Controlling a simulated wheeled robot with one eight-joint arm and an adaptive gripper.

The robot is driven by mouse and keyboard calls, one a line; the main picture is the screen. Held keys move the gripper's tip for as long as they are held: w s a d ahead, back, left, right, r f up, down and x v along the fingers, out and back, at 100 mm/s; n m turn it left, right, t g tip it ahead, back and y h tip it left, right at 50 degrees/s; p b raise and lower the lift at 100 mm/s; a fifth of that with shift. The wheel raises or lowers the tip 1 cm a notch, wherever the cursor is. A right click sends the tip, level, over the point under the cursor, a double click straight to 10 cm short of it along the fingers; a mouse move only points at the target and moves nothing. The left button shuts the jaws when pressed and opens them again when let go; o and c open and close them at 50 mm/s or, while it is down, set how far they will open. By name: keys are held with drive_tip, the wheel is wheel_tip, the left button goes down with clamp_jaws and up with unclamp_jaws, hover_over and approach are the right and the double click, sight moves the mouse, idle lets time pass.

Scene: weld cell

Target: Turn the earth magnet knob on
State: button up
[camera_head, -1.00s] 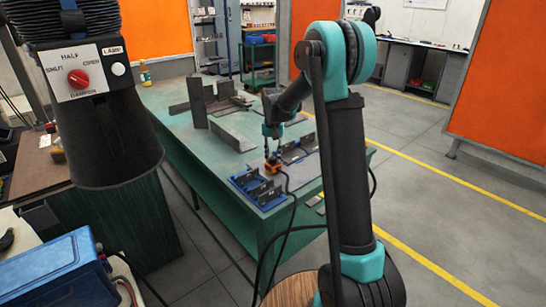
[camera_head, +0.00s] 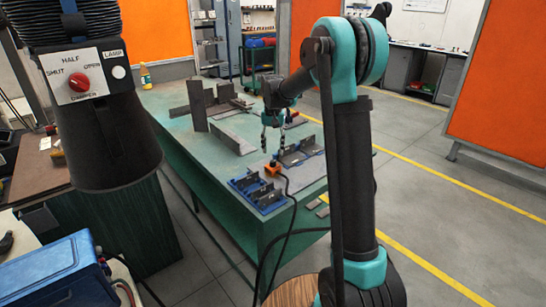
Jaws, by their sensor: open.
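The earth magnet (camera_head: 272,169) is a small orange block with a black cable. It sits on the green welding table (camera_head: 187,143) beside the blue fixtures. Its knob is too small to make out, so its setting cannot be told. My gripper (camera_head: 273,147) hangs over the table just above and behind the magnet in the picture. Its fingers are apart and empty, and a gap shows between them and the magnet.
Blue fixtures with dark plates (camera_head: 258,190) stand at the table's near edge. Steel plates (camera_head: 197,105) stand behind. A fume hood (camera_head: 105,140) with a red damper knob (camera_head: 79,82) hangs at left. A blue case (camera_head: 60,272) is at lower left.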

sight(273, 161)
wheel_tip(273, 161, up, 6)
drive_tip(key=shift+r, duration=0.1)
idle(0.4)
drive_tip(key=s+d+f+t, duration=0.1)
drive_tip(key=s+d+f, duration=0.3)
drive_tip(key=s, duration=0.7)
drive_tip(key=s+d+f+n+t, duration=0.1)
drive_tip(key=s+d+f, duration=0.3)
drive_tip(key=s, duration=0.8)
drive_tip(key=s+d+f+n+t, duration=0.1)
drive_tip(key=s+d+f+t, duration=0.1)
drive_tip(key=s+d+f, duration=0.2)
drive_tip(key=s+f, duration=0.3)
drive_tip(key=s, duration=0.4)
drive_tip(key=shift+s+d, duration=0.15)
drive_tip(key=shift+d, duration=0.25)
